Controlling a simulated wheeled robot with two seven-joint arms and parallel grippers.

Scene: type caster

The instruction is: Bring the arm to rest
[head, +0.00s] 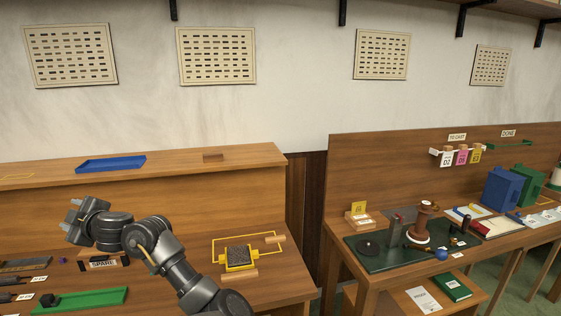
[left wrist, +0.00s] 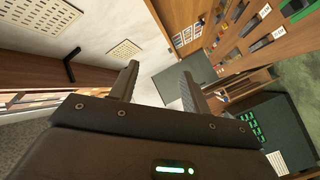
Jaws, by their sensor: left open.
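My left gripper (head: 74,219) is raised in front of the left workbench in the head view, its fingers pointing left. In the left wrist view the gripper (left wrist: 159,75) shows two fingers spread apart with nothing between them. The dark grey arm (head: 150,238) reaches up and left from the bottom of the head view, over the bench. The gripper appears clear of the bench, though its exact height is hard to tell. My right gripper is not in view.
A blue tray (head: 110,164) lies on the raised shelf. A green tray (head: 92,299) and a yellow-framed dark block (head: 239,257) lie on the lower bench. The right table (head: 365,277) holds a spool, blue and green boxes and small parts. A gap separates the benches.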

